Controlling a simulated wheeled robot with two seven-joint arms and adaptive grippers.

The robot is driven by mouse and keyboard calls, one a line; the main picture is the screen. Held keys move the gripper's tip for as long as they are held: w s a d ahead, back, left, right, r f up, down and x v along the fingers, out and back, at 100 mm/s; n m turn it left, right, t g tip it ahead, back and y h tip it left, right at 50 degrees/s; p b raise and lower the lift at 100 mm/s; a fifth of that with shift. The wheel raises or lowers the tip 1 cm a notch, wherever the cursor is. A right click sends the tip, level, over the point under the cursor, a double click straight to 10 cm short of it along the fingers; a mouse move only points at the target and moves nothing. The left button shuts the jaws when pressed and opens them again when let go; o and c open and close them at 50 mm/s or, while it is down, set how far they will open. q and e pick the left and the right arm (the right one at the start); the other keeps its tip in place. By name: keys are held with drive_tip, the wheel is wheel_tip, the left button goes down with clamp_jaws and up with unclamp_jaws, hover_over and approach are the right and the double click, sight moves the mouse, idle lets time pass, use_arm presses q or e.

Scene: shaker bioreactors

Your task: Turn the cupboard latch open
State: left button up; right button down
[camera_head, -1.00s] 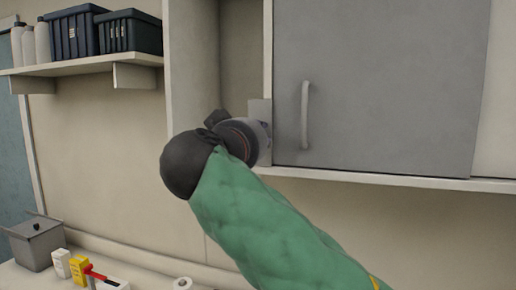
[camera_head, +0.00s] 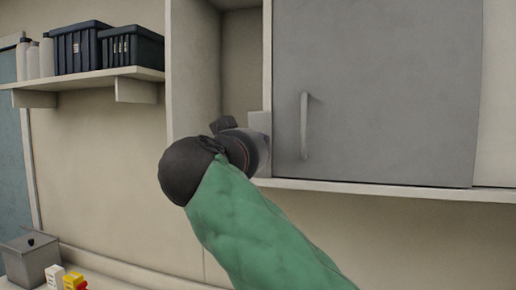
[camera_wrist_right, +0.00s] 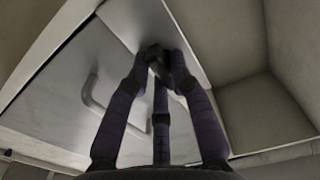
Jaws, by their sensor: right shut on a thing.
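The grey cupboard door (camera_head: 380,85) with its vertical bar handle (camera_head: 304,125) is closed in the head view. It also shows in the wrist view, with the handle (camera_wrist_right: 97,95) left of my fingers. My right gripper (camera_wrist_right: 160,60) has its fingers drawn together on a small dark latch (camera_wrist_right: 154,54) by the door's edge. The fingers cover most of the latch, so its angle is hard to tell. In the head view my green arm and black wrist hide the fingertips and the latch, beside a pale plate (camera_head: 261,123) at the door's left edge. My left gripper is not in view.
An open cupboard compartment (camera_head: 237,60) lies left of the door. Dark blue bins (camera_head: 80,47) and pale bottles stand on a wall shelf (camera_head: 80,80) at the left. A grey lidded box (camera_head: 30,262) and small cartons sit on the counter at lower left.

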drive_tip(key=c, duration=1.1)
unclamp_jaws()
drive_tip(key=v, duration=1.2)
